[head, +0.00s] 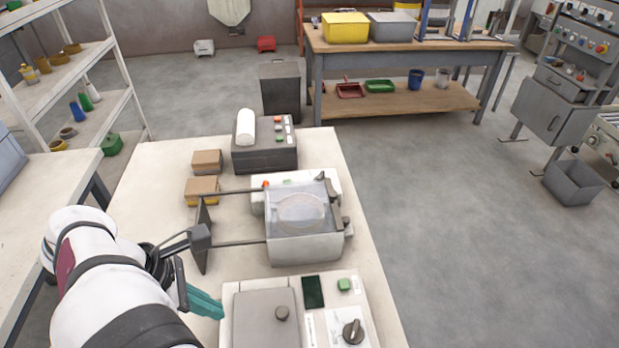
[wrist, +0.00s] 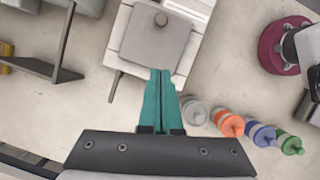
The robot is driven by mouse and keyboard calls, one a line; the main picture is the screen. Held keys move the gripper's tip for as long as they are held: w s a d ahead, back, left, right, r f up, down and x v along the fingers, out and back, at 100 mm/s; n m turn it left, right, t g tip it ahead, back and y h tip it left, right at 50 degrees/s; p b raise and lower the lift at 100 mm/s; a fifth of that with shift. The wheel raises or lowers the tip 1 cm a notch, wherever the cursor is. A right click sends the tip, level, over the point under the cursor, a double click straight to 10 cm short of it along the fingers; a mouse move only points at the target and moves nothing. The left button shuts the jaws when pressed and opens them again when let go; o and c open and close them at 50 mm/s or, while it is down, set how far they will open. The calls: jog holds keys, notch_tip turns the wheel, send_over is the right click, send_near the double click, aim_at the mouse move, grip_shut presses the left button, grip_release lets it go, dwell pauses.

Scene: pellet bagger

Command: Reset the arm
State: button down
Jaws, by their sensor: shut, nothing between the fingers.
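My gripper (head: 208,303) has teal fingers, and its arm comes in from the lower left in the head view. In the wrist view my gripper (wrist: 161,75) is shut and empty, with the two fingers side by side. The fingertips are beside the grey-lidded scale-like unit (head: 265,318), at its left edge in the head view. In the wrist view the fingertips lie just below the grey lid (wrist: 157,32). I cannot tell whether they touch it.
The bagger (head: 305,246) with a clear cover stands behind the unit. A dark plate (head: 203,235) on rods is close to my arm. Small boxes (head: 207,161) lie farther back. Coloured weights (wrist: 229,124) stand right of my fingers in the wrist view.

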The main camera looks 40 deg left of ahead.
jog(key=w+d+r+m+g, duration=0.2)
jog(key=w+d+m, duration=0.45)
jog(key=d, duration=0.25)
jog(key=w+d+r+m+g, duration=0.1)
jog(key=w+d+m, duration=0.5)
jog(key=d, duration=0.4)
jog(key=s+d+m+y, duration=0.1)
jog(key=s+d+m, duration=0.2)
jog(key=d+m, duration=0.2)
jog(key=s+d+f+m+y, duration=0.1)
jog(key=s+d+m, duration=0.2)
jog(key=m, duration=0.7)
jog(key=s+d+m+g+y, duration=0.1)
jog(key=s+d+m+y, duration=0.1)
jog(key=d+m, duration=0.6)
jog(key=shift+s+f, duration=0.4)
jog(key=shift+s, duration=0.05)
jog(key=shift+d, duration=0.15)
